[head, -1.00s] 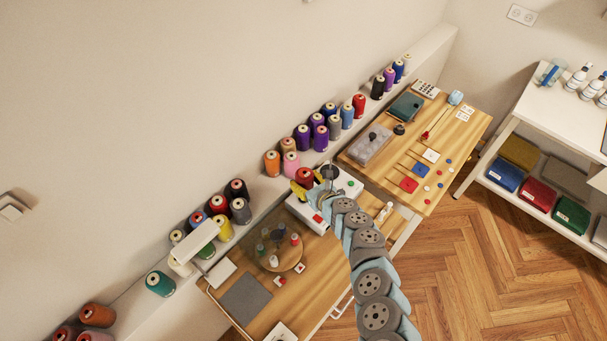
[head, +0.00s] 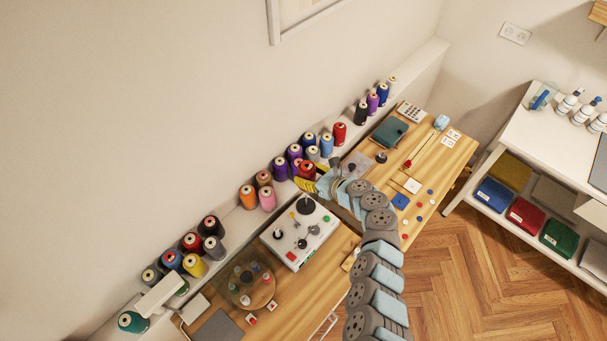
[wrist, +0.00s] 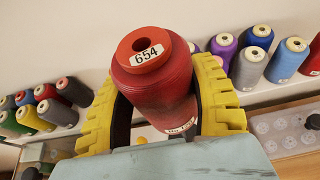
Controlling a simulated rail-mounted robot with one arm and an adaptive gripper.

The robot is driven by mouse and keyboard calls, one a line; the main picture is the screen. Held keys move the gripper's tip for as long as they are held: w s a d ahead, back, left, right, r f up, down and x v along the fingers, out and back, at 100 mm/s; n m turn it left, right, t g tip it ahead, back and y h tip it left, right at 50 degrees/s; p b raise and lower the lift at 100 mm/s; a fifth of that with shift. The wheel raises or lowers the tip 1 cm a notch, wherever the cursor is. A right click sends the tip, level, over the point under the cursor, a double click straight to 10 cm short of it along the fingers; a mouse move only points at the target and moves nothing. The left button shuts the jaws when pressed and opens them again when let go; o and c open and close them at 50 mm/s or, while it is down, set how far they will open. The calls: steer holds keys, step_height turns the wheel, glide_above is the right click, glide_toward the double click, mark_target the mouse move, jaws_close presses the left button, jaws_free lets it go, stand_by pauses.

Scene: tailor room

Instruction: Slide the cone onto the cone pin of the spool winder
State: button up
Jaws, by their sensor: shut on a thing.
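A red cone (wrist: 158,92) with a label reading 654 on top is held between the yellow fingers of my gripper (wrist: 160,112) in the wrist view. In the head view the cone (head: 306,169) and my gripper (head: 312,182) are behind the spool winder, near the shelf of cones. The spool winder (head: 318,240) is a white box with small knobs and buttons on the table. A black round base (head: 305,206) sits at its back corner, apart from the held cone. The cone pin is too small to tell clearly. The winder is not recognisable in the wrist view.
Several coloured cones line the wall ledge, including a pink one (head: 267,198) and a blue one (head: 327,144) near my gripper. A round turntable (head: 262,292) with small spools stands left of the winder.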

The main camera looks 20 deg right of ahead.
steer(key=shift+f, duration=0.15)
steer(key=shift+f+b, duration=0.15)
steer(key=shift+b, duration=0.15)
steer(key=b, duration=0.5)
glide_above(306, 196)
steer(key=shift+w+f, duration=0.1)
steer(key=shift+f, duration=2.1)
steer(key=shift+f+b, duration=1.1)
steer(key=shift+f, duration=0.55)
steer(key=shift+f+b, duration=0.65)
steer(key=shift+f, duration=0.1)
steer(key=shift+f+b, duration=0.3)
steer(key=shift+f, duration=0.05)
steer(key=shift+f+b, duration=1.5)
steer(key=shift+f, duration=0.25)
steer(key=shift+d+f+b, duration=0.1)
steer(key=shift+f+b, duration=0.4)
steer(key=shift+f, duration=0.05)
